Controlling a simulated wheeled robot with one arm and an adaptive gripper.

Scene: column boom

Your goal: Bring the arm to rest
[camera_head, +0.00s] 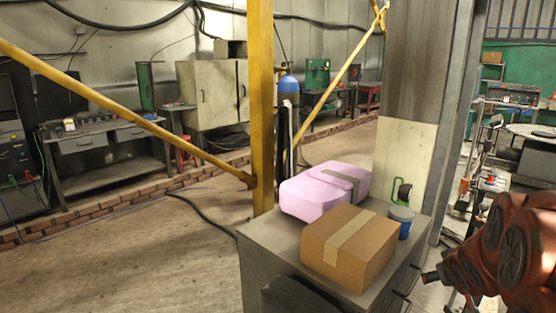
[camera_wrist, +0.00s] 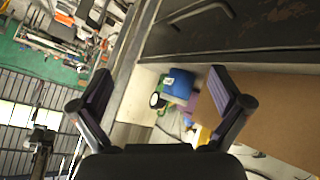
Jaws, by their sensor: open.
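My gripper (camera_wrist: 160,88) shows in the wrist view with its two dark fingers spread wide apart. It is open, and nothing is between the fingers. My orange-red arm (camera_head: 515,250) is at the lower right of the head view, to the right of the grey cabinet (camera_head: 262,262). The fingers cannot be made out in the head view. In the wrist view the right finger overlaps the picture of the cardboard box (camera_wrist: 280,115); I cannot tell the distance between them.
On the cabinet stand the cardboard box (camera_head: 348,247), a pink case (camera_head: 308,199) with a grey band, and a blue cup (camera_head: 402,222) with a grey lid. A yellow post (camera_head: 262,110) rises behind. A wide pillar (camera_head: 405,140) stands behind the cup. Open floor (camera_head: 190,255) lies left.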

